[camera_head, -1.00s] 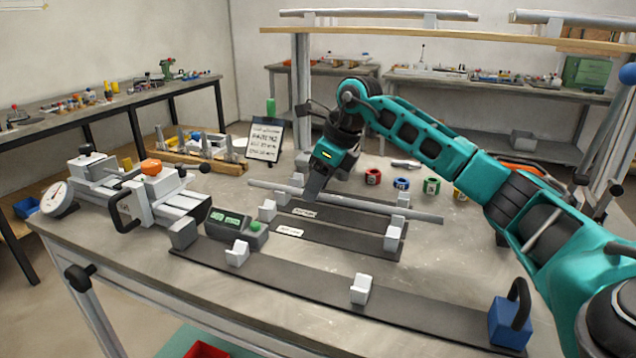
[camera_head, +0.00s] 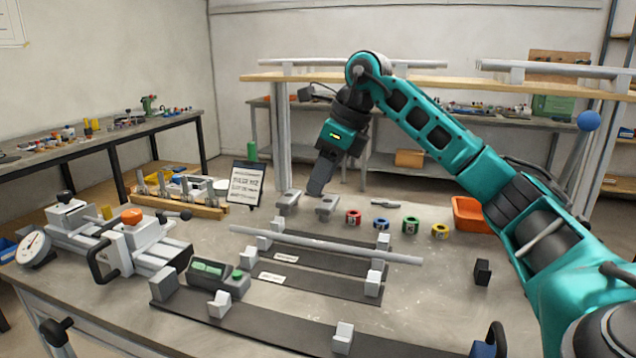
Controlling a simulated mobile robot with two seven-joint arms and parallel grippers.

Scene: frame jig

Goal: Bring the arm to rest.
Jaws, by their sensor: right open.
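My right arm reaches in from the right, and its gripper (camera_head: 318,188) hangs over the back part of the workbench (camera_head: 420,325). The gripper is open, seen edge-on, with nothing visible in it. It is above and behind the long grey tube (camera_head: 325,244), clear of it. The tube lies across light grey V-blocks on the dark jig plates (camera_head: 300,284). My left gripper is not in view.
A clamp device with a dial (camera_head: 33,247) and a small green-screen box (camera_head: 208,270) stand at the left. Coloured tape rolls (camera_head: 381,225), an orange bin (camera_head: 468,213) and a sign (camera_head: 245,184) are at the back. A wooden shelf (camera_head: 450,84) with tubes is behind the arm.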

